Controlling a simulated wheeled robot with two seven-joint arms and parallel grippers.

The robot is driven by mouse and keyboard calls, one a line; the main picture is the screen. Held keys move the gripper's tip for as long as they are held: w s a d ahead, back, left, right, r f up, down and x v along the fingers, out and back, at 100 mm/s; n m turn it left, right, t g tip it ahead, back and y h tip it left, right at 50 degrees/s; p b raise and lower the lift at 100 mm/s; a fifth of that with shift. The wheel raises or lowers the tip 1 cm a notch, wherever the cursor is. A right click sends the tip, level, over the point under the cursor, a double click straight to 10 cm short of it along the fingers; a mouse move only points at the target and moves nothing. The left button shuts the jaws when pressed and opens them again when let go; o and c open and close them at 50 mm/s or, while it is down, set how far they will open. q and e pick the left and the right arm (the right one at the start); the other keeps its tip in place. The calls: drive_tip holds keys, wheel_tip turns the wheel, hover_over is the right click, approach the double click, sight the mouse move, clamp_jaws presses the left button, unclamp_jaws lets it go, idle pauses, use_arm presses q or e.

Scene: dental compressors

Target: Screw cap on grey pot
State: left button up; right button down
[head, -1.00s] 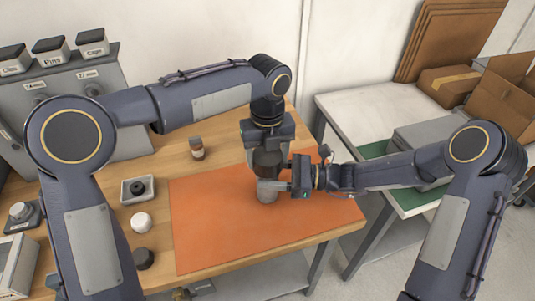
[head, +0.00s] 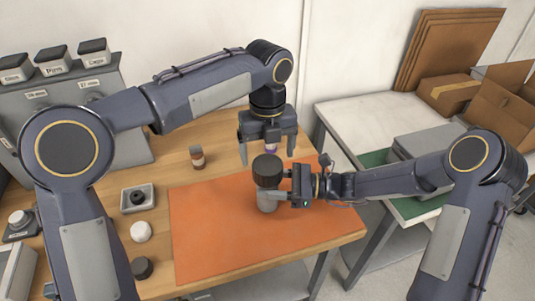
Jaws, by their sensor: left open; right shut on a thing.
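Whether the cap's thread is engaged cannot be seen. My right gripper (head: 284,199) reaches in from the right and is shut on the pot's side. My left gripper (head: 268,150) points down above and behind the cap. Its fingers are spread wide and empty, apart from the cap.
The orange mat (head: 210,225) has free room at its left. On the wooden table left of it are a brown-and-white bottle (head: 197,157), a grey tray (head: 152,196) holding a black ring, a white cap (head: 141,232) and a dark cap (head: 142,267).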

sight(267, 164)
use_arm(q)
drive_tip(key=shift+c, duration=0.3)
drive_tip(key=n, duration=0.5)
drive_tip(key=shift+r+n, duration=0.2)
drive_tip(key=shift+n, duration=0.1)
drive_tip(key=n, duration=0.7)
drive_tip(key=shift+r, duration=0.3)
drive_tip(key=n, duration=0.7)
drive_tip(key=shift+r+n, duration=0.3)
drive_tip(key=shift+n, duration=0.1)
drive_tip(key=n, duration=0.3)
drive_tip(key=shift+r+n, duration=0.15)
drive_tip(key=shift+n, duration=0.25)
drive_tip(key=n, duration=0.3)
drive_tip(key=shift+r, duration=0.15)
drive_tip(key=shift+f, duration=4.05)
drive_tip(key=shift+c, duration=0.3)
